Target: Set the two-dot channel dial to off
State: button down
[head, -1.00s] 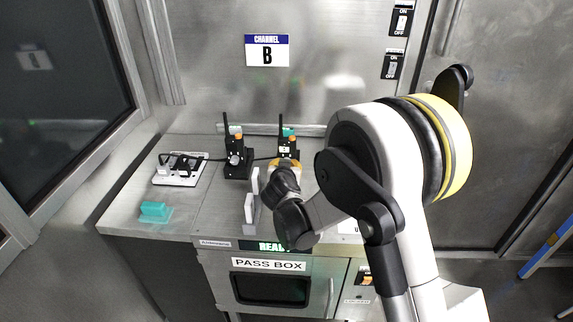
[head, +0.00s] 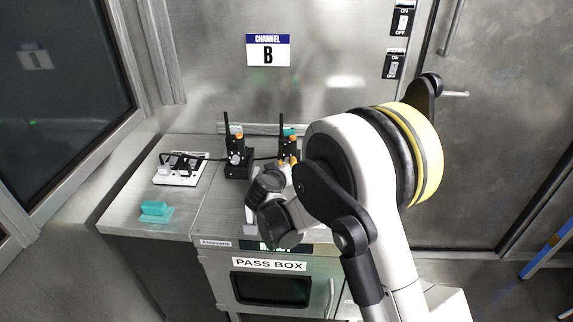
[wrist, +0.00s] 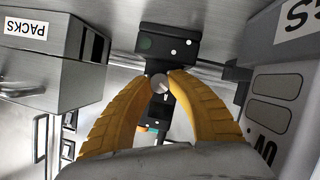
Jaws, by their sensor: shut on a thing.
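In the wrist view, my gripper (wrist: 160,79) has its two yellow fingers closed on a small round grey dial (wrist: 160,86) with a pale pointer line. The dial is on a black device (wrist: 168,42) whose face shows two white dots and a dark green round spot. In the head view, this seems to be the right black radio-like unit (head: 288,146), with an antenna and an orange knob. My gripper (head: 285,167) is in front of it, and my arm hides the dial there. A similar left unit (head: 238,158) stands beside it with its dial visible.
A white power strip (head: 181,170) with black plugs and a teal block (head: 155,210) lie on the left of the steel counter (head: 130,205). A channel B sign (head: 268,50) is on the back wall. The pass box (head: 270,283) is below the counter.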

jog(key=c, duration=1.5)
grip_release()
jog(key=v, duration=1.2)
